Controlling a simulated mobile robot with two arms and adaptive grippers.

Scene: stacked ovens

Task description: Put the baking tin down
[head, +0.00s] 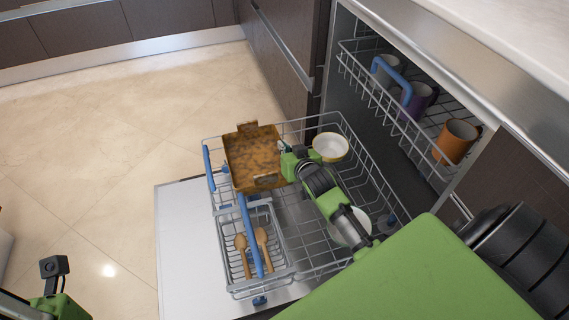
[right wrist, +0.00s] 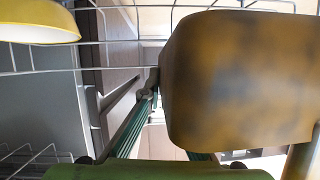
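The baking tin (head: 254,158) is a square, rusty-brown tin with a raised handle tab on two sides. It is over the left back part of the pulled-out lower dishwasher rack (head: 322,262). I cannot tell whether its bottom touches the rack. My right gripper (head: 287,163) is at the tin's right wall. In the right wrist view, the tin (right wrist: 240,80) fills the right side; the fingers (right wrist: 160,95) converge at its edge and appear shut on it, with one finger partly hidden behind it. My left gripper (head: 54,270) is at the lower left, apart from everything, its fingers unclear.
A cream-and-yellow bowl (head: 330,147) sits right of the tin; a pale dish (head: 349,228) lies under my right arm. Wooden spoons (head: 263,248) stand in the cutlery basket (head: 230,275). The upper rack holds mugs, including an orange mug (head: 456,141). The open door (head: 182,250) has bare space.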

